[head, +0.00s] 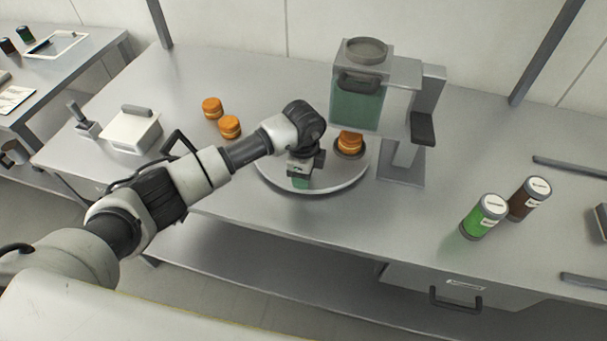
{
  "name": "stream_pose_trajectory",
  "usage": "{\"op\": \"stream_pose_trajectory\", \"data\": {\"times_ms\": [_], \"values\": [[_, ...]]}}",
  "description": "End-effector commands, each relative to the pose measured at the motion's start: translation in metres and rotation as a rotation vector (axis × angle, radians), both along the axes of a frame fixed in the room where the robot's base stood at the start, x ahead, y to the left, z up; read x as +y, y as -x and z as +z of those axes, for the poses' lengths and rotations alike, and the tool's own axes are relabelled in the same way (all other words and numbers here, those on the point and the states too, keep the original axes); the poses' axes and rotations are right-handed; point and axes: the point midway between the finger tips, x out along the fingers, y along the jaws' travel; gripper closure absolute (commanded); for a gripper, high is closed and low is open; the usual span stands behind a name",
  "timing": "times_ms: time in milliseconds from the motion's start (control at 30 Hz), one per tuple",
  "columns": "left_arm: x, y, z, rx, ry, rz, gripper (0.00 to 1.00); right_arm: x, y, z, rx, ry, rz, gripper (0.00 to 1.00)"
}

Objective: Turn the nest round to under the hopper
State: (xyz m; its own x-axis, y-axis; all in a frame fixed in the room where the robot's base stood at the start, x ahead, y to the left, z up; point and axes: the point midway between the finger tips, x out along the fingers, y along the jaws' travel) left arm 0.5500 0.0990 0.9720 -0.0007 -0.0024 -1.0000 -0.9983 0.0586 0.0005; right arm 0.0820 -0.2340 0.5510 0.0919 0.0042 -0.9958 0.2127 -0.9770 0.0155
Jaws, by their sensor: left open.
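A round light-grey turntable (335,185) sits on the bench. A dark nest (341,154) at its back right holds an orange round (350,141). The hopper (356,105), a green-tinted box with a grey round lid, hangs from a stand above the turntable's back edge, and the nest shows just below it in the picture. My left gripper (301,178) is open and points down over the turntable's front left part. My right gripper is out of view.
Two orange rounds (229,127) lie left of the turntable. A white lidded box (131,130) stands further left. A green jar (484,216) and a brown jar (529,198) stand at the right. The bench front between turntable and jars is clear.

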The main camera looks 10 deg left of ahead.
Motion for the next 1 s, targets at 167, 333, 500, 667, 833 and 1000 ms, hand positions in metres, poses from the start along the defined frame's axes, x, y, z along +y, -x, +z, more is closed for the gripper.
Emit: {"op": "stream_pose_trajectory", "data": {"times_ms": [167,333,500,667,833,1000], "values": [[0.0,-0.002,0.032,-0.006,0.0,-0.001,0.53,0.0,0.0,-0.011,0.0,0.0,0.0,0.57],[0.0,-0.001,0.066,-0.006,-0.001,-0.001,0.53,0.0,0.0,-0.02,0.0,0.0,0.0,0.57],[0.0,-0.001,0.09,-0.004,-0.001,-0.001,0.53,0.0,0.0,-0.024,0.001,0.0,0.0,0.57],[-0.001,-0.001,0.098,-0.003,0.0,0.0,0.53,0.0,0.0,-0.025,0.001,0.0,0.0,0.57],[-0.001,-0.001,0.099,-0.002,-0.001,0.0,0.53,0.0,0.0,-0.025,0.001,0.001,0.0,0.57],[-0.001,-0.001,0.099,-0.002,-0.001,0.0,0.53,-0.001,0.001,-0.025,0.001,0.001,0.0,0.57]]}}
